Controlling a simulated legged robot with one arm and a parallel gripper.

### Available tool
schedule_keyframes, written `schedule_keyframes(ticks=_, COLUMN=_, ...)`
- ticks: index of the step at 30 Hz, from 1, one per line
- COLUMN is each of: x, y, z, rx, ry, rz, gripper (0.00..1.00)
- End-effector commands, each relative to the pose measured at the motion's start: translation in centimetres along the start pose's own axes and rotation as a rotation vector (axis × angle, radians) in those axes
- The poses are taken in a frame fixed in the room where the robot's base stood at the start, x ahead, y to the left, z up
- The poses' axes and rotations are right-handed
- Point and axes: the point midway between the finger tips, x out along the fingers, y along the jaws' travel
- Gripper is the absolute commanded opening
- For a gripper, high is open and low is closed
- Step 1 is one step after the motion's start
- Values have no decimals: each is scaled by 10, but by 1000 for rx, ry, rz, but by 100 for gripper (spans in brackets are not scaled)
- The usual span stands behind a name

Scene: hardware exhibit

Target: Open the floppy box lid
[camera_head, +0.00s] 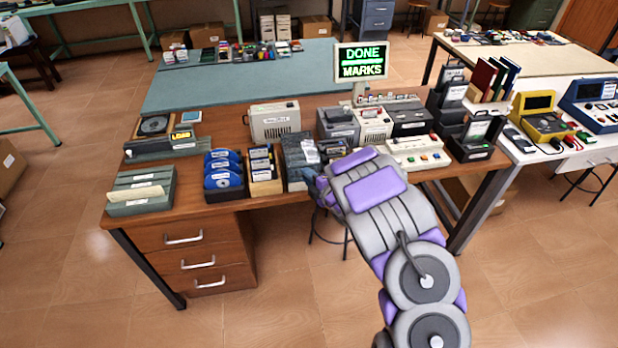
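A dark grey box with a smoky, see-through-looking top (299,148), likely the floppy box, stands near the front edge of the wooden desk (275,203). Its lid looks down, though my arm covers its lower right part. My arm reaches in from the lower right. My gripper (314,182) is at the box's front right corner, small and mostly hidden behind my own arm. I cannot tell whether its fingers touch the box or whether they are open.
Left of the box stand a wooden tray of floppies (265,187), a rack of blue disks (223,180) and a grey-green file tray (141,190). Grey machines (275,121) stand behind. A button panel (418,152) is at right. Bare desk lies between the file tray and blue rack.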

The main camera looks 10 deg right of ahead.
Motion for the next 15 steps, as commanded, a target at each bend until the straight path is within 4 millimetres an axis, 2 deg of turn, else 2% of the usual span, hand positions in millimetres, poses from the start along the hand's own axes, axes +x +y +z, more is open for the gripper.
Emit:
schedule_keyframes(ticks=2, x=0, y=0, z=0, rx=0, ry=0, rz=0, gripper=16)
schedule_keyframes(ticks=7, x=0, y=0, z=0, rx=0, ry=0, rz=-1, gripper=0)
schedule_keyframes(ticks=15, x=0, y=-1, z=0, rx=1, ry=0, rz=-2, gripper=0)
